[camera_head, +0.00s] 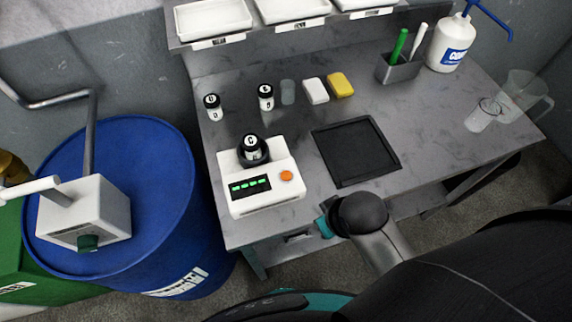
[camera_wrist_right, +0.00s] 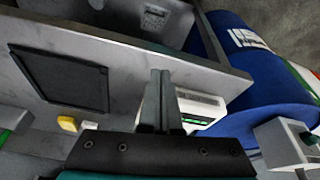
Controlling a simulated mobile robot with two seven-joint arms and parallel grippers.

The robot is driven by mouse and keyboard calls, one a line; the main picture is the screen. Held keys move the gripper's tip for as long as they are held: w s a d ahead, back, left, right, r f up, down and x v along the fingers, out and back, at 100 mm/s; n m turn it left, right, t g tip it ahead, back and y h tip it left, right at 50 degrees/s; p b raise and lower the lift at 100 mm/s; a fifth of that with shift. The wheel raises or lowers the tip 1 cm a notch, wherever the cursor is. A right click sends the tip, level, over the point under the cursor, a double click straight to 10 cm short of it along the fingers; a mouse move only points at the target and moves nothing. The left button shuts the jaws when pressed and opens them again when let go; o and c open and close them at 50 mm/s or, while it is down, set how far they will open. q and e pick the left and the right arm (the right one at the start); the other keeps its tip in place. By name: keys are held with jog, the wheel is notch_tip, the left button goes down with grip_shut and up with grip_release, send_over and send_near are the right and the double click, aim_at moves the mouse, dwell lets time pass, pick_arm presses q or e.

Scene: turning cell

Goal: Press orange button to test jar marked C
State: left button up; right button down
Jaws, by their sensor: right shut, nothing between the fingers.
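The white tester (camera_head: 262,200) stands at the front left of the bench, with a lit green display and an orange button (camera_head: 286,176) on its top right. Jar C (camera_head: 252,149), dark-capped with a white C on its lid, sits upright on the tester's dark round seat. In the right wrist view the tester (camera_wrist_right: 203,101) is partly behind the fingers, and the button and jar are hidden. My right gripper (camera_wrist_right: 161,75) is shut and empty, its fingers in front of the tester in that view. My left gripper is not in view.
Two more black-capped jars, one left (camera_head: 213,107) and one right (camera_head: 266,97), stand behind the tester. A black mat (camera_head: 356,154) lies to its right. A blue drum (camera_head: 160,190) with a pump stands left of the bench. A sponge (camera_head: 340,85) and pen holder (camera_head: 398,70) are farther back.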

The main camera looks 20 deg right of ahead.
jog(key=w+a+r+n+t+y+p, duration=0.1)
jog(key=w+a+r+n+p, duration=0.2)
jog(key=r, duration=0.6)
jog(key=n+t+y, duration=0.2)
jog(key=n+y, duration=0.3)
jog(key=n, duration=0.7)
send_over(291, 176)
jog(key=f, duration=0.1)
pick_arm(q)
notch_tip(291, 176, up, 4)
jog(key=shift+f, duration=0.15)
pick_arm(e)
jog(key=shift+f, duration=0.1)
notch_tip(291, 176, down, 8)
jog(key=b, duration=0.8)
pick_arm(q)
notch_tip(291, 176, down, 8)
pick_arm(e)
jog(key=shift+f, duration=0.35)
